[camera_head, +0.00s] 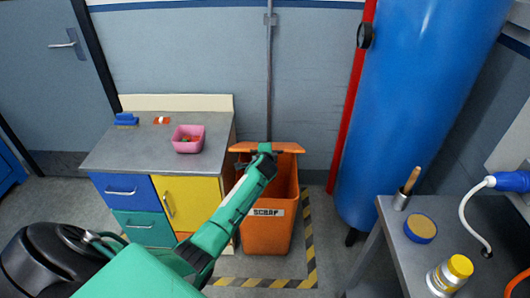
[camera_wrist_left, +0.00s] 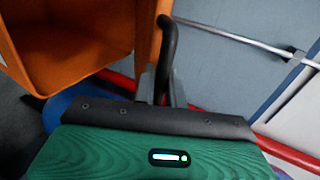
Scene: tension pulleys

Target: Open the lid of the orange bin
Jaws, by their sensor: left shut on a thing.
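The orange bin (camera_head: 266,238), with a "SCRAP" label (camera_head: 268,212) on its front, stands on the floor in the middle of the head view. Its lid (camera_head: 288,148) is raised at the back and the hollow inside shows below it. My left arm reaches across the front of the bin. My left gripper (camera_head: 265,150) is at the lid. In the left wrist view my left gripper (camera_wrist_left: 162,90) is shut on a black curved bar (camera_wrist_left: 167,42), seemingly the lid's handle. An open orange box-shaped part of the bin (camera_wrist_left: 75,45) shows at the left there. My right gripper is out of view.
A grey-topped cabinet (camera_head: 150,150) with a pink tray (camera_head: 188,139) stands left of the bin. A big blue tank (camera_head: 410,100) and red pipe (camera_head: 350,90) stand to the right. A grey workbench (camera_head: 455,240) is at right front. Striped tape (camera_head: 309,240) marks the floor.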

